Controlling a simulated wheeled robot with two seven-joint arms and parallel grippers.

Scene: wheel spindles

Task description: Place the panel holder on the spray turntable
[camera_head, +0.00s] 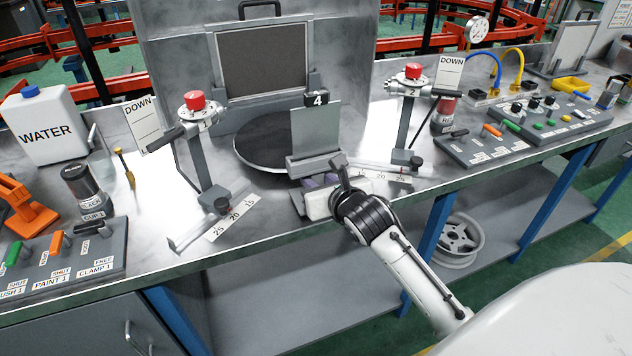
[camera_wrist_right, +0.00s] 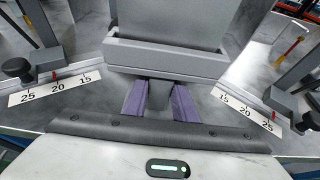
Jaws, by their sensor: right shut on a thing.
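In the right wrist view the holder (camera_wrist_right: 165,58) is straight ahead, upright. The spray turntable (camera_head: 258,147) is a dark round disc in front of the grey booth back. The holder overlaps its front right part in the head view; I cannot tell whether it touches the disc. My right gripper (camera_head: 318,181) has its purple fingers shut on the holder's grey stem (camera_wrist_right: 159,96), which points toward me. My left gripper is not in view.
Two posts with red buttons (camera_head: 194,101) (camera_head: 413,71) and numbered rulers flank the turntable. A water jug (camera_head: 42,125), a black cup (camera_head: 82,187) and a lever panel (camera_head: 62,262) are at left. Another control panel (camera_head: 488,146) is at right. A wheel (camera_head: 456,240) lies on the lower shelf.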

